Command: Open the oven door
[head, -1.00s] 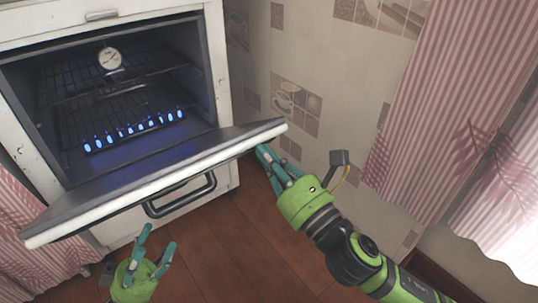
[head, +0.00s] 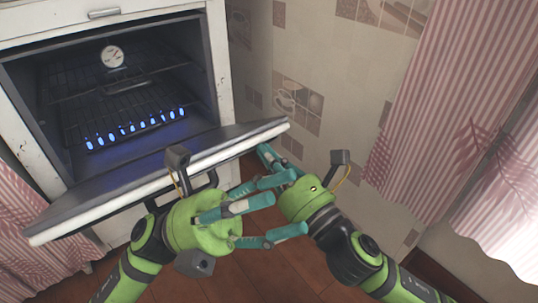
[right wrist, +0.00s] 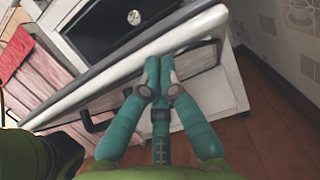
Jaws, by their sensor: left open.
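The oven (head: 110,100) stands at the upper left with its door (head: 110,200) swung down, so the cavity, racks and blue flames show. The door also crosses the right wrist view (right wrist: 90,88). My right gripper (head: 265,152) is under the door's right end. In the right wrist view its fingers (right wrist: 160,62) are drawn together against the outer side of the door; whether a dark bar there lies between them I cannot tell. My left gripper (head: 290,202) is open and empty in front of the door, its fingers pointing right, close to my right gripper.
A tiled wall (head: 320,60) and pink striped curtains (head: 450,100) bound the right. Wooden floor (head: 250,265) is clear below.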

